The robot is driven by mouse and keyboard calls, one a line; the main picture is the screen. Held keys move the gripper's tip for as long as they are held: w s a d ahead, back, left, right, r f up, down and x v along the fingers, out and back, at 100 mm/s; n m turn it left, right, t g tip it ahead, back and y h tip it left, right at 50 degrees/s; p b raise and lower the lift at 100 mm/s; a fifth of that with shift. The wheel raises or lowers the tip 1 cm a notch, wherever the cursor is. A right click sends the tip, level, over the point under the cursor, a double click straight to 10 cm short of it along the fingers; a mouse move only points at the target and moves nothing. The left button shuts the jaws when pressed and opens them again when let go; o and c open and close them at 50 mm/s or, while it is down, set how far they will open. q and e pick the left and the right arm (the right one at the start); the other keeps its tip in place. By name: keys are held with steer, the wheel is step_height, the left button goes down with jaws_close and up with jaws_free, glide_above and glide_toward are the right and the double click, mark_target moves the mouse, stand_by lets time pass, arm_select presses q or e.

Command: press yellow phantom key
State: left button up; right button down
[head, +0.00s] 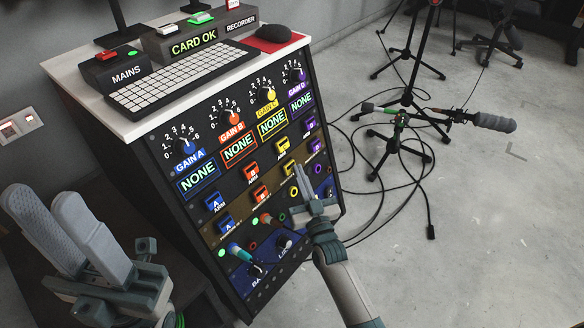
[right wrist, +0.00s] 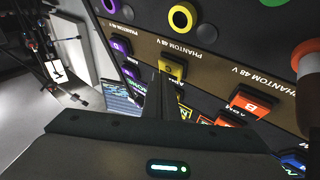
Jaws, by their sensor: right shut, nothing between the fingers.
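The yellow phantom key (head: 287,168) sits in the lower key row of the panel, between the orange and purple keys. It also shows in the right wrist view (right wrist: 173,69), on the brown strip beside the printed "PHANTOM 48 V" labels. My right gripper (head: 300,173) is shut and empty, its tips pointing up at the panel close to this key. In the right wrist view its fingers (right wrist: 160,82) are right beside the key; I cannot tell whether they touch it. My left gripper (head: 45,200) is at the lower left, away from the panel; its finger gap is unclear.
The yellow arm key (head: 283,144) is just above. An orange phantom key (head: 259,194) and a purple one (head: 316,146) flank the column. Jacks and a plugged cable (head: 240,256) are below. A keyboard (head: 180,75) lies on top. Microphone stands (head: 400,140) and cables occupy the right floor.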

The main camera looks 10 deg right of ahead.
steer(key=s+d+r+p, duration=0.2)
steer(key=s+d+p, duration=0.1)
steer(key=s+p, duration=0.1)
steer(key=shift+s+d+p, duration=0.25)
steer(key=shift+p, duration=0.05)
stand_by(0.4)
stand_by(0.5)
